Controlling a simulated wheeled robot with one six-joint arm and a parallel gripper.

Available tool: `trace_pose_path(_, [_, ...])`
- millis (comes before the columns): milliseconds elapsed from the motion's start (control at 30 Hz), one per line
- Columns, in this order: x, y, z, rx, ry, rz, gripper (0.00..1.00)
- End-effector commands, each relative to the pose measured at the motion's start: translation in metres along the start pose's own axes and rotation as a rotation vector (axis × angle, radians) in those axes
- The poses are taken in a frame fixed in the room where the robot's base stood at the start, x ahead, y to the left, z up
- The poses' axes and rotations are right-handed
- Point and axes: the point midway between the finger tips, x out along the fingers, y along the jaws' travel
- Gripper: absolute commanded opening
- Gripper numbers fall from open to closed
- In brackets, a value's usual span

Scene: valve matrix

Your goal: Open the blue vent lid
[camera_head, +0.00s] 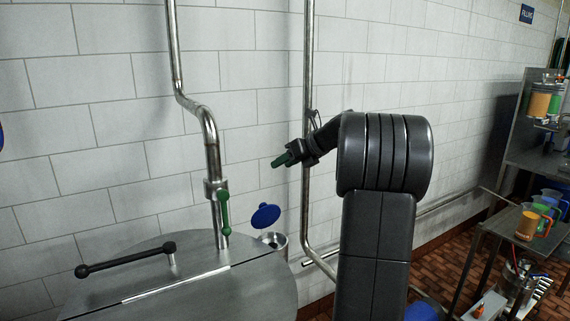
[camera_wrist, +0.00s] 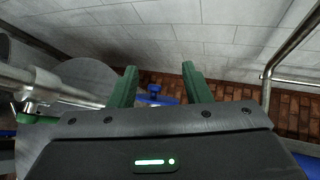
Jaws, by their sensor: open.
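The blue vent lid (camera_head: 266,216) is a round blue disc in the head view. It stands tilted up above a short steel vent neck (camera_head: 272,240) beside the tank, and the neck's mouth shows under it.
The steel tank top (camera_head: 190,285) carries a black-knobbed handle (camera_head: 125,259). A pipe with a green valve handle (camera_head: 225,212) rises left of the lid. Another vertical pipe (camera_head: 307,90) runs close behind my gripper. A shelf with jugs (camera_head: 533,222) stands at right.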

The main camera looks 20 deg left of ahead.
Motion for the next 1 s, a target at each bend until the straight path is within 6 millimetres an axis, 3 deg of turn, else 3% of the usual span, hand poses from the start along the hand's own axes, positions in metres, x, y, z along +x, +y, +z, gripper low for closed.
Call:
trace_pose_path(167, [-0.030, -0.002, -0.001, -0.002, -0.003, -0.006, 0.44])
trace_pose_path(400, [-0.086, -0.002, -0.001, -0.001, -0.003, -0.006, 0.44])
trace_pose_path(600, [-0.119, -0.001, -0.001, -0.001, -0.002, -0.003, 0.44])
trace_pose_path(800, [-0.133, 0.000, 0.000, 0.000, -0.001, -0.002, 0.44])
trace_pose_path(1000, [-0.133, 0.000, 0.000, 0.000, 0.000, -0.001, 0.44])
